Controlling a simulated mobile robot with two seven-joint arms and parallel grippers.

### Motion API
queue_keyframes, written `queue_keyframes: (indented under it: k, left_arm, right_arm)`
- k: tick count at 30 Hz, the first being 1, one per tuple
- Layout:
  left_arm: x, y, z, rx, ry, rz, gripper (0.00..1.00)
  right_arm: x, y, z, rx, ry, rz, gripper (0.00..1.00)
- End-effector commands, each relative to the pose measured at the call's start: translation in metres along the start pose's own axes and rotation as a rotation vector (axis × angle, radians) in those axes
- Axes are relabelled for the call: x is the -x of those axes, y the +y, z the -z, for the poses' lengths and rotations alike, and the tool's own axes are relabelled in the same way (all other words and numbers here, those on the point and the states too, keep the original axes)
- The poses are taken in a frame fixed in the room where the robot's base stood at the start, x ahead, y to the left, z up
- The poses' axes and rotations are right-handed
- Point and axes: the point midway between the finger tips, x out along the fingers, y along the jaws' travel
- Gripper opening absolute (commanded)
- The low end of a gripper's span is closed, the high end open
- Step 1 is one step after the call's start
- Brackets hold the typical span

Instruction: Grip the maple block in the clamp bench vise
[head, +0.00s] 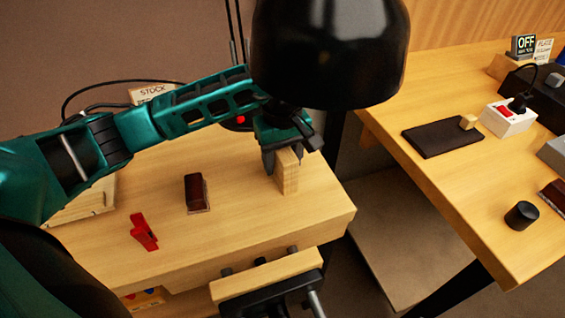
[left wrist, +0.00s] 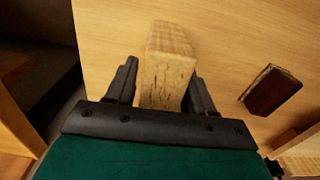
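The maple block (head: 289,174) is a pale wooden block standing upright on the bench top near its right end. My left gripper (head: 284,158) is over the block from above. In the left wrist view the block (left wrist: 167,65) lies between the two fingers of the left gripper (left wrist: 162,75). The fingers are open, with a narrow gap showing on the left side; contact on the right side is hard to tell. The bench vise (head: 266,276) is on the bench's front edge, with a wooden jaw standing away from the bench and dark rods in the gap. My right gripper is not in view.
A dark brown block (head: 196,192) and a red tool (head: 144,232) lie on the bench left of the maple block. A black lamp shade (head: 330,50) hangs above. A second table (head: 440,185) at right holds a dark mat, a switch box and a black cylinder.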

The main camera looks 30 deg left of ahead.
Motion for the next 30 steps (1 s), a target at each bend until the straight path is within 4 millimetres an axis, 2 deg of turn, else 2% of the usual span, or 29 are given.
queue_keyframes:
  k: [2, 15, 23, 26, 30]
  left_arm:
    - [0.0, 0.0, 0.0, 0.0, 0.0, 0.0, 0.45]
    - [0.001, 0.0, 0.0, 0.0, 0.0, -0.001, 0.04]
    - [0.005, 0.001, 0.0, 0.0, 0.001, -0.003, 0.04]
    - [0.017, 0.001, 0.001, 0.0, 0.003, -0.005, 0.04]
    - [0.046, 0.001, 0.001, -0.001, 0.004, -0.006, 0.04]
  right_arm:
    - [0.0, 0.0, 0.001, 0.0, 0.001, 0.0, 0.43]
    - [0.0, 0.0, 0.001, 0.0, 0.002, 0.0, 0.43]
    - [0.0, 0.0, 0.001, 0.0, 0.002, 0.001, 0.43]
    - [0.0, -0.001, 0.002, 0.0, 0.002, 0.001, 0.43]
    - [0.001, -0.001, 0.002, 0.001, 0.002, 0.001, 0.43]
